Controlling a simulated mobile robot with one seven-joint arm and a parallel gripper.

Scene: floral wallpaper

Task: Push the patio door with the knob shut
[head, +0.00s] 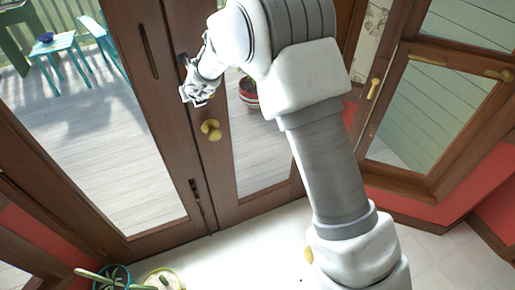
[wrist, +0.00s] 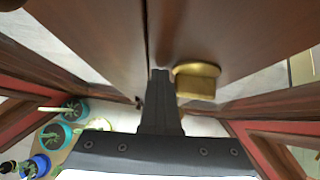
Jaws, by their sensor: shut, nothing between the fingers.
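The patio door with the knob is the right leaf (head: 222,185) of a brown wooden double door with glass panes. Its round brass knob (head: 210,130) sits near the meeting edge and also shows in the wrist view (wrist: 197,80). The left leaf (head: 158,110) stands beside it. The two leaves look nearly in line; I cannot tell whether a small gap remains. My gripper (head: 196,96) is shut and empty, above the knob in the head view. In the wrist view its fingertips (wrist: 160,73) are beside the knob, close to the seam; contact is unclear.
Potted plants (head: 165,279) stand on the floor at the lower left. A window with brass handles (head: 374,88) and a red wall are on the right. The pale floor (head: 262,245) before the door is clear. A blue table (head: 52,44) is outside.

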